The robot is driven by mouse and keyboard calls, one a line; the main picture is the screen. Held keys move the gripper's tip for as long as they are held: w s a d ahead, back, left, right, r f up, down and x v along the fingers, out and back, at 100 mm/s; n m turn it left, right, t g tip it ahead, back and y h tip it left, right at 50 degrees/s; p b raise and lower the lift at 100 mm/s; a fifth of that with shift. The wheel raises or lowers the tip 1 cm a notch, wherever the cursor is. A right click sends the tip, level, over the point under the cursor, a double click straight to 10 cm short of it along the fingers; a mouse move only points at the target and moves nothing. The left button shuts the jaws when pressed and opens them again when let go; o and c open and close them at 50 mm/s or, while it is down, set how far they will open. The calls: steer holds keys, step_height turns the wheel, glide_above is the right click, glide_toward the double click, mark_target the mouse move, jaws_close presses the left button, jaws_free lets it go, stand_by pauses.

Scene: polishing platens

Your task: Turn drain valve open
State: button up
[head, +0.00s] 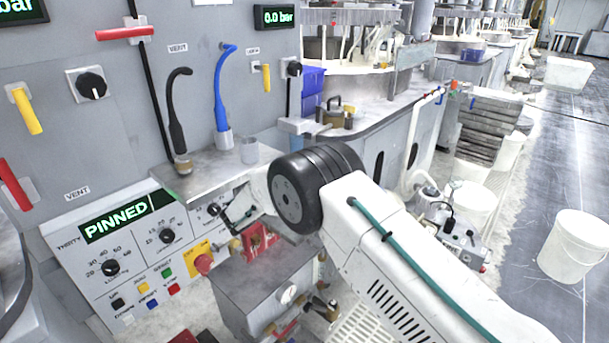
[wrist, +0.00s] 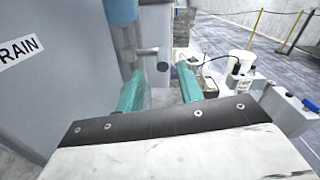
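In the wrist view a sign (wrist: 20,50) on the grey panel at the left reads "RAIN", its first letter cut off. A small grey metal stub with a round end (wrist: 162,66), apparently the drain valve's handle, shows just beyond my fingertips, near a blue upright part (wrist: 121,12). My gripper (wrist: 162,84) has two teal fingers, spread apart with a gap and nothing visible between them. The stub appears above and beyond this gap; I cannot tell whether a finger touches it. In the head view I cannot make out the valve or my fingers; my arm covers part of the area.
In the head view a control panel with a green "PINNED" display (head: 115,222) stands at left. A grey box (head: 262,285) with fittings stands below my arm. A white bucket (head: 575,246) stands on the open floor at right. A glass (head: 249,150) stands on the metal ledge.

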steer(key=x, duration=0.7)
steer(key=shift+d, duration=0.3)
jaws_close()
